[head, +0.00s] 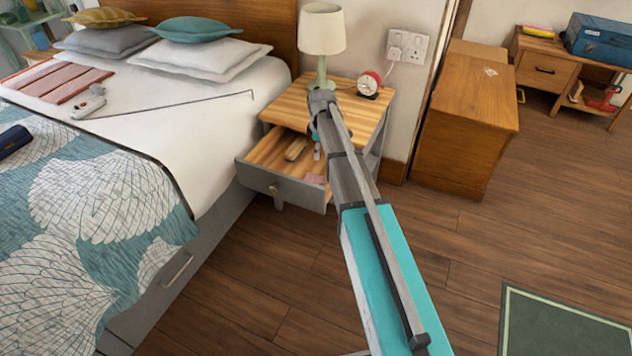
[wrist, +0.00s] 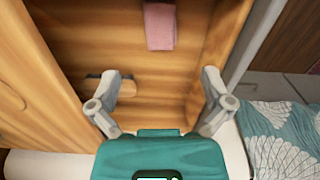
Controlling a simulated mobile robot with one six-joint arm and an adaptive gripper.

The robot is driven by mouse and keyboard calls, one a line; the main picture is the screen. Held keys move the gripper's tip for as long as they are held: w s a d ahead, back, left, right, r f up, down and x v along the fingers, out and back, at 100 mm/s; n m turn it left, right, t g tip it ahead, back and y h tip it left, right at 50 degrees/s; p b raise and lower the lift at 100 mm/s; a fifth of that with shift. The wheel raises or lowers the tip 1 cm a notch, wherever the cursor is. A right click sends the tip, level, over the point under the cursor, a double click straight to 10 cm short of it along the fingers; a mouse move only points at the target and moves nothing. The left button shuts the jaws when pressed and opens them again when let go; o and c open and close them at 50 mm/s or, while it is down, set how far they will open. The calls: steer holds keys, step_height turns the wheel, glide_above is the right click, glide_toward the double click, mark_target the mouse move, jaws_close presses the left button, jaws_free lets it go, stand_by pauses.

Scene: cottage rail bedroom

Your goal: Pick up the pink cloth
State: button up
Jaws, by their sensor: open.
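The pink cloth (wrist: 160,26) lies in the open drawer of the bedside table, at the top middle of the wrist view. In the head view a bit of the pink cloth (head: 316,179) shows near the drawer's front corner, partly hidden by my arm. My gripper (wrist: 158,108) is open and empty over the drawer (wrist: 185,75), with its two fingers apart. The cloth lies beyond the fingertips in the wrist view, apart from them. In the head view my arm hides most of the gripper.
A wooden block-like item (head: 296,147) also lies in the drawer; in the wrist view it shows near the left finger. A lamp (head: 322,40) and a red alarm clock (head: 368,84) stand on the bedside table top. The bed (head: 200,110) is close on the left.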

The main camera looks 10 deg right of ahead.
mark_target(320, 178)
steer(key=shift+f, duration=0.15)
step_height(320, 178, down, 8)
steer(key=b, duration=0.8)
steer(key=shift+f+b, duration=0.2)
steer(key=shift+b, duration=0.1)
steer(key=shift+f+b, duration=2.6)
steer(key=shift+s, duration=0.1)
steer(key=c, duration=0.9)
steer(key=shift+r, duration=0.15)
step_height(320, 178, up, 10)
steer(key=p, duration=1)
